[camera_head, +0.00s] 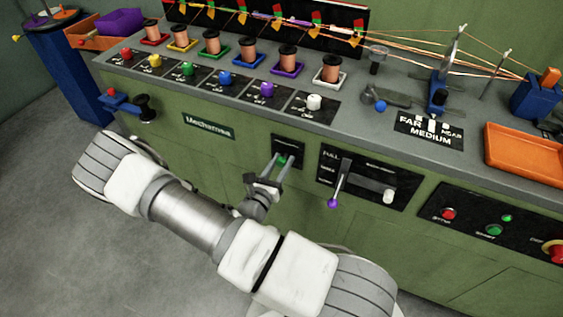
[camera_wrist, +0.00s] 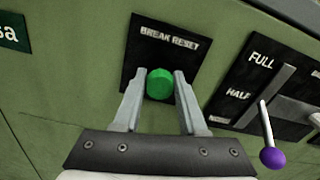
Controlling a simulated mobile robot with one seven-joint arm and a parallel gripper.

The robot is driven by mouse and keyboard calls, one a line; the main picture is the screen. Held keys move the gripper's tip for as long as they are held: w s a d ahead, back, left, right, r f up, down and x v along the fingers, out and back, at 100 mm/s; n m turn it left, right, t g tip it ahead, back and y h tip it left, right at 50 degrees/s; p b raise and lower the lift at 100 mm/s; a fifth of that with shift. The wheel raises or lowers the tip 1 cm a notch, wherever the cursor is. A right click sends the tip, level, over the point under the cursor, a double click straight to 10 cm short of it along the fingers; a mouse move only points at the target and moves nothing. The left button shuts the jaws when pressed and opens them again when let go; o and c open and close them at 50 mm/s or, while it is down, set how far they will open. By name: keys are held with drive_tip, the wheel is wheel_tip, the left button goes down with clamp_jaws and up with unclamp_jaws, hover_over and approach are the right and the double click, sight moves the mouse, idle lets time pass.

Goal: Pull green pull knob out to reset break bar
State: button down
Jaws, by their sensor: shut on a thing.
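The green pull knob (camera_wrist: 160,84) sits on a black plate lettered "BREAK RESET" (camera_wrist: 164,48) on the green front panel of the machine. In the head view the knob (camera_head: 282,160) shows small between my fingertips. My gripper (camera_wrist: 159,85) has one finger on each side of the knob, closed on it. In the head view my gripper (camera_head: 281,163) reaches up to the panel from the lower left. How far the knob stands out from its plate is hard to tell. The break bar cannot be made out for certain.
A lever with a purple ball (camera_wrist: 273,158) stands close to the right of my gripper, on a plate marked "FULL" and "HALF". A red button (camera_head: 448,214) and green button (camera_head: 494,230) are farther right. Copper spools (camera_head: 331,69) line the top.

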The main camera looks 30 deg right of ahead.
sight(281, 164)
drive_tip(key=shift+p+v, duration=0.45)
drive_tip(key=shift+v, duration=1.25)
drive_tip(key=shift+c, duration=2.2)
unclamp_jaws()
drive_tip(key=shift+s+a, duration=0.1)
drive_tip(key=p+v, duration=0.1)
drive_tip(key=v, duration=1.6)
drive_tip(key=shift+s+p, duration=0.15)
drive_tip(key=shift+p, duration=0.15)
drive_tip(key=shift+a, duration=0.1)
